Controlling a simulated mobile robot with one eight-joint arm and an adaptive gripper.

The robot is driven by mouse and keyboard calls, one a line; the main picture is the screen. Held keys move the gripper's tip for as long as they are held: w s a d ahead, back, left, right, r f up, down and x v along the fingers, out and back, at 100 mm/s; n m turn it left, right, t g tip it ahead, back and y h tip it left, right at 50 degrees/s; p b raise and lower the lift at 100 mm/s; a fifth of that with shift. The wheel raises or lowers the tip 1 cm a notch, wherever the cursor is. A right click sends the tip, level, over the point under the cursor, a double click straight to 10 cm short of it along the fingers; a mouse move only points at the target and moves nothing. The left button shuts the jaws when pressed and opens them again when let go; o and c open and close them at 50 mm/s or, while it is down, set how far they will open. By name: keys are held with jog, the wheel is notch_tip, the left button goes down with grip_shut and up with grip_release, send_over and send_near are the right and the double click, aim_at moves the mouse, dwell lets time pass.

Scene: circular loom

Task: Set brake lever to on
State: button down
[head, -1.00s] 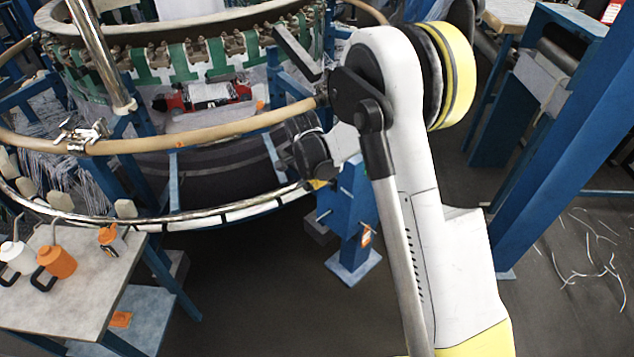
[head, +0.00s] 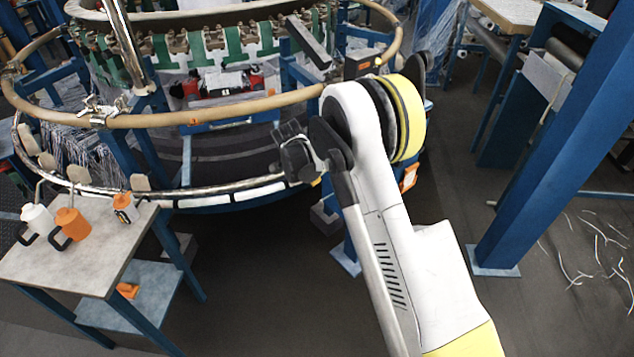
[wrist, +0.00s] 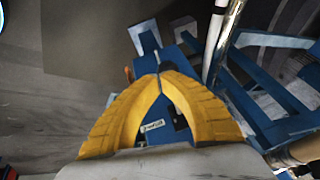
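My gripper (head: 316,182) shows in the head view at the end of my raised arm, in front of the loom's lower ring. In the wrist view its two yellow fingers (wrist: 160,78) meet at their tips, with nothing seen between them. Behind the fingers is a blue stand (wrist: 171,60) with a small white label (wrist: 152,126). In the head view my arm hides much of the blue stand; its foot (head: 345,260) shows below. I cannot make out the brake lever or its setting for sure.
The circular loom's wooden ring (head: 235,108) and lower metal rail (head: 200,192) lie at the left and behind my gripper. A side table (head: 60,270) with bottles stands at the left. A blue column (head: 540,150) stands at the right.

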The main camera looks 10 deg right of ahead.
jog(key=shift+w+d+f+b, duration=0.1)
jog(key=shift+f+b, duration=0.25)
jog(key=shift+f, duration=0.55)
jog(key=shift+w+d+f+b, duration=0.1)
jog(key=shift+f+b, duration=0.2)
jog(key=shift+f, duration=0.55)
